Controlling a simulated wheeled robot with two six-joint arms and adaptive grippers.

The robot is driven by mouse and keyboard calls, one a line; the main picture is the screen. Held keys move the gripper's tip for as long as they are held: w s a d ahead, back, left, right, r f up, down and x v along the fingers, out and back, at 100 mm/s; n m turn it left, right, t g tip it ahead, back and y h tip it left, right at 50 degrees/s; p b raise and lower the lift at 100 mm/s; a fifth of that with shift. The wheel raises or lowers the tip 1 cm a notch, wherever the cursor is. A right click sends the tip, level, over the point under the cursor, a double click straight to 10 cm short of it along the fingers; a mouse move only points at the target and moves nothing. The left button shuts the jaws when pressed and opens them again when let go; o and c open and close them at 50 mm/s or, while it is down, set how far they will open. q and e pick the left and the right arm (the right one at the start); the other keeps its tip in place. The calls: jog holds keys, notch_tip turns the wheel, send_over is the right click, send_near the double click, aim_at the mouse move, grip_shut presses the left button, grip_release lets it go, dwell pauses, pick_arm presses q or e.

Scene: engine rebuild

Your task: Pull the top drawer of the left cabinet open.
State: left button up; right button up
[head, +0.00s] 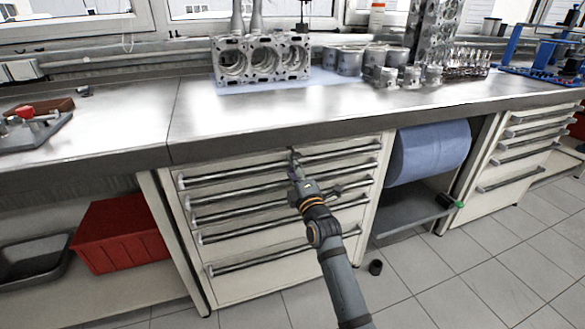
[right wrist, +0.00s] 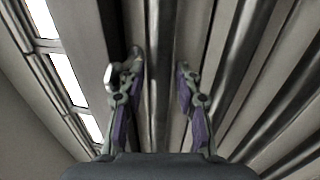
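The left cabinet (head: 191,243) is a pale cabinet under the steel worktop, with several stacked drawers and long metal bar handles. Its top drawer (head: 235,165) looks shut, flush with the ones below. The top drawer's handle (head: 235,174) runs across its width. My right gripper (head: 293,159) is at the middle of this handle. In the right wrist view the fingers of my right gripper (right wrist: 159,75) are apart, with a long bar (right wrist: 157,40) running between them. Whether either finger touches it I cannot tell. My left gripper is out of view.
An engine block (head: 262,60) and several metal cylinders stand on the worktop (head: 250,105). A red bin (head: 122,235) sits on the low shelf at left. A blue roll (head: 428,153) hangs right of the cabinet. A small dark object (head: 376,267) lies on the tiled floor.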

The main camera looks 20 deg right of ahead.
grip_shut()
dwell(0.5)
